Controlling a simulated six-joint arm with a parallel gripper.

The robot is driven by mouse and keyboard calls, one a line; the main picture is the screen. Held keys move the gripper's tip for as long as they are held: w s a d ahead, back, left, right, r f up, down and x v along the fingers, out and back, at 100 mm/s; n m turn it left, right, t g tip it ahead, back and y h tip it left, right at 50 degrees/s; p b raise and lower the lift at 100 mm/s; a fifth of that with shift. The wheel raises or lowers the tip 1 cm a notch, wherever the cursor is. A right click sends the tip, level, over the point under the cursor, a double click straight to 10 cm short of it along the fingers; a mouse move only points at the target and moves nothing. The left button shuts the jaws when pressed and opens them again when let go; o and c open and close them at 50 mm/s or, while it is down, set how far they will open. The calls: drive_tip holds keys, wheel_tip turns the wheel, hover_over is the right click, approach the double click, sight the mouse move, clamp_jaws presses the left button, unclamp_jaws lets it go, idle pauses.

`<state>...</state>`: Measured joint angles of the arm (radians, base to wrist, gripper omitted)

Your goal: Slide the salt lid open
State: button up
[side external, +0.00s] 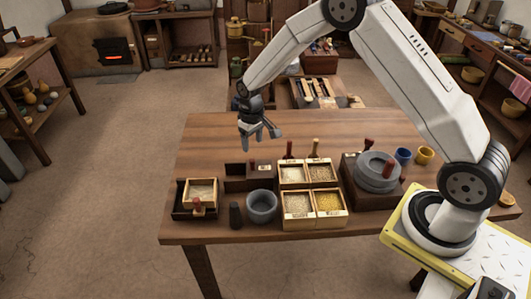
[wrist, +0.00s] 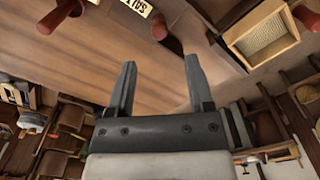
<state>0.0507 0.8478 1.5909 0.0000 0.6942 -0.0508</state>
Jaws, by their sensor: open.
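A dark wooden box (side external: 248,184) with a small reddish knob on top stands near the middle of the table; I take it for the salt box. In the wrist view a pale label (wrist: 136,6), upside down and cut by the top edge, seems to read SALT. A dark red knob (wrist: 158,25) stands beside that label. How far the lid is open cannot be told. My gripper (side external: 260,136) is open and empty, pointing down above and behind the dark box. In the wrist view its two fingers (wrist: 160,64) are spread apart, touching nothing.
Grain compartments (side external: 311,222) and a grey bowl (side external: 262,213) stand in front, beside a dark pestle (side external: 235,215). A box of pale grain (side external: 201,183) is at left, a grey quern (side external: 377,181) at right. The table's back left (side external: 205,137) is clear.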

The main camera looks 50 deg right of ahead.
sight(252, 159)
drive_tip(key=shift+w+d+f, duration=0.1)
drive_tip(key=shift+w+f, duration=0.2)
drive_tip(key=shift+f, duration=0.1)
drive_tip(key=shift+f, duration=0.1)
drive_tip(key=shift+f, duration=3.8)
clamp_jaws()
